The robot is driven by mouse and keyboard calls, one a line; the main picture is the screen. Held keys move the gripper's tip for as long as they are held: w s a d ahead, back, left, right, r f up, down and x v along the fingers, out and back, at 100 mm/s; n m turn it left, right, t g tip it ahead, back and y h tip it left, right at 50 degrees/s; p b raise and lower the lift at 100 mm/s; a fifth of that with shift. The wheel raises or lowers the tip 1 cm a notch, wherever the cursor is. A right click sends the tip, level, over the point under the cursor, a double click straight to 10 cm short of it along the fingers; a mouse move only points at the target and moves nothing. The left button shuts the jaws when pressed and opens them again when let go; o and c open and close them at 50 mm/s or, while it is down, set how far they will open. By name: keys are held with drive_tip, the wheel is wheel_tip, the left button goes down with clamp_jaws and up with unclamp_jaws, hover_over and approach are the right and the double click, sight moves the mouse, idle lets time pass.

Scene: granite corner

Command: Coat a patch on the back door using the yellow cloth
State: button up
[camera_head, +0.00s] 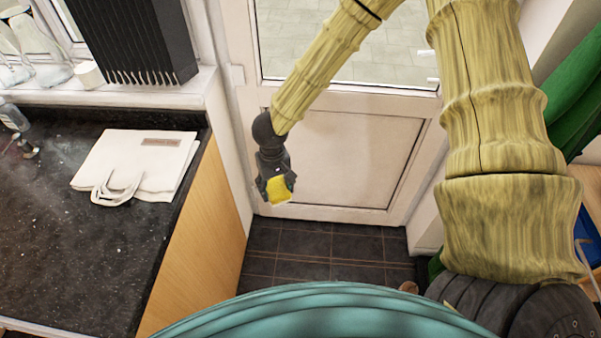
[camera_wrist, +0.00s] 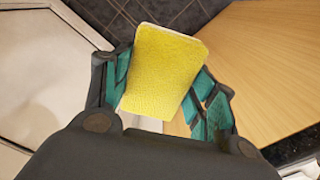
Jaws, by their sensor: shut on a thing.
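The yellow cloth (camera_head: 279,189) is a small, block-like yellow piece with a pale edge. My gripper (camera_head: 275,186) is shut on it, and it also fills the space between the fingers in the wrist view (camera_wrist: 162,72). The back door (camera_head: 345,160) is white, with a glass pane above and a recessed lower panel. In the head view my gripper overlaps the left part of the lower panel. I cannot tell whether the cloth touches the door. The wrist view shows the cloth over dark floor tiles and the wooden cabinet side. No coated patch can be made out on the door.
A dark granite counter (camera_head: 60,240) with a wooden end panel (camera_head: 205,250) stands at left, close to my gripper. A white bag (camera_head: 140,165) lies on it. A dark ribbed block (camera_head: 130,40) stands on the sill. Dark tiled floor (camera_head: 320,250) is clear before the door.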

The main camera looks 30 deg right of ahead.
drive_tip(key=w+d+f+m+t+h+b, duration=0.15)
drive_tip(key=d+f+m+t+b, duration=0.25)
drive_tip(key=d+f+m+b, duration=0.65)
drive_tip(key=d+f+m+t+h+b, duration=0.3)
drive_tip(key=d+f+m+t, duration=0.15)
drive_tip(key=d+f, duration=1.1)
drive_tip(key=t+h+b, duration=0.5)
drive_tip(key=t+b, duration=0.2)
drive_tip(key=b, duration=0.7)
approach(327, 154)
drive_tip(key=shift+r+b+x, duration=0.1)
drive_tip(key=shift+b+x, duration=0.4)
drive_tip(key=shift+x, duration=0.75)
drive_tip(key=shift+r+b+x, duration=0.15)
drive_tip(key=shift+b+x, duration=0.3)
drive_tip(key=shift+x, duration=0.8)
drive_tip(key=shift+b+x, duration=0.3)
drive_tip(key=shift+x, duration=0.65)
